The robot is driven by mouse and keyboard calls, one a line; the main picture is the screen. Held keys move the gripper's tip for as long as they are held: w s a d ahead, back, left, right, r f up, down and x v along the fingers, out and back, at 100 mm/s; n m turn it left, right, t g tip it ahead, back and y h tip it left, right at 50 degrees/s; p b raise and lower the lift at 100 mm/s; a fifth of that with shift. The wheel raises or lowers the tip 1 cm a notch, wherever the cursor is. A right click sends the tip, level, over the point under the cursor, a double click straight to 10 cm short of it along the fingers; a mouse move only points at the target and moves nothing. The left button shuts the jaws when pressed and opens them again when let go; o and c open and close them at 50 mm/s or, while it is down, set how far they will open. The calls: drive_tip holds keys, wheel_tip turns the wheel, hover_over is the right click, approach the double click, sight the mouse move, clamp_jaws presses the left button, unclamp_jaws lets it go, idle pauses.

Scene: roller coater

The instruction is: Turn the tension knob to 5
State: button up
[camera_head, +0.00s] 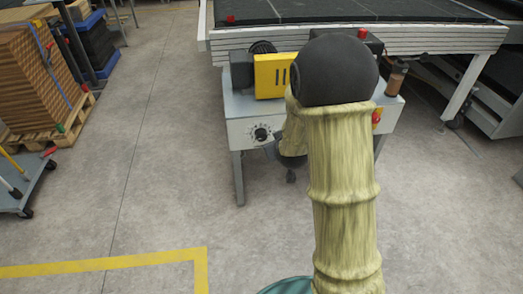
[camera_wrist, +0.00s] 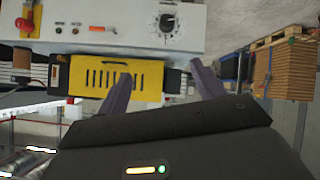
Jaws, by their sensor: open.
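The tension knob (camera_head: 260,133) is a black round dial with a pale pointer on the white front panel of the grey machine (camera_head: 238,105). In the wrist view the knob (camera_wrist: 167,22) is near the top, with scale marks around it. Its setting is too small to read surely. My gripper (camera_wrist: 162,70) has two purple fingers spread apart with nothing between them. The knob lies beyond the fingertips, apart from them. In the head view my arm hides part of the panel, and I cannot make out the fingers clearly.
A yellow slotted cover (camera_head: 273,76) is on top of the machine; it fills the left of the wrist view (camera_wrist: 100,78), close to the fingers. A red button (camera_wrist: 24,24) is at the panel's other end. Loaded pallets (camera_head: 40,75) stand left. The floor (camera_head: 160,180) before the machine is clear.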

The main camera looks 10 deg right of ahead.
sight(261, 138)
drive_tip(key=w+f+n+t+b, duration=0.2)
drive_tip(key=w+f+b, duration=0.3)
drive_tip(key=f+b, duration=0.4)
drive_tip(key=w+a+f+n+t+b, duration=0.1)
drive_tip(key=w+f+n+t+b, duration=0.1)
drive_tip(key=w+f+t+b, duration=0.3)
wheel_tip(261, 138, down, 8)
drive_tip(key=b, duration=0.4)
drive_tip(key=shift+w+f+n+y+b, duration=0.15)
drive_tip(key=shift+f+n+y+b, duration=0.05)
drive_tip(key=shift+n+y+b, duration=0.15)
drive_tip(key=shift+a, duration=0.1)
drive_tip(key=shift+w, duration=0.1)
drive_tip(key=w+b, duration=0.4)
drive_tip(key=w, duration=1.1)
drive_tip(key=shift+w+f, duration=0.15)
drive_tip(key=shift+w+b, duration=0.4)
drive_tip(key=shift+w, duration=0.55)
drive_tip(key=shift+c, duration=0.5)
